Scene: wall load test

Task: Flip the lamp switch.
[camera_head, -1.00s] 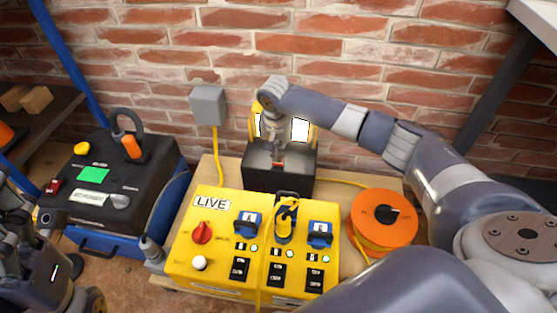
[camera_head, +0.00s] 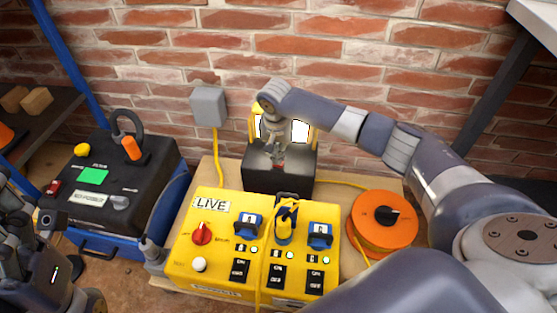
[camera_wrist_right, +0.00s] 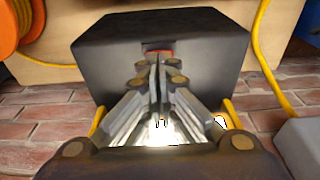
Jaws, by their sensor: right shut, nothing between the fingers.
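The lamp (camera_head: 260,181) is a black box with a yellow frame and two bright white panels, standing against the brick wall. In the right wrist view the lamp's box (camera_wrist_right: 105,55) fills the upper middle, with a small red switch (camera_wrist_right: 158,52) on its face. My right gripper (camera_head: 278,163) is shut and empty, with its fingertips at the switch. In the right wrist view the fingers (camera_wrist_right: 157,60) point at the red part and partly cover it; I cannot tell if they touch. My left gripper (camera_head: 50,265) is at the lower left edge, partly cut off, its fingers unclear.
A yellow control box (camera_head: 215,270) marked LIVE stands in front of the lamp. An orange cable reel (camera_head: 400,232) is at its right, a black and blue unit (camera_head: 150,170) at its left. A grey wall box (camera_head: 208,105) feeds a yellow cable.

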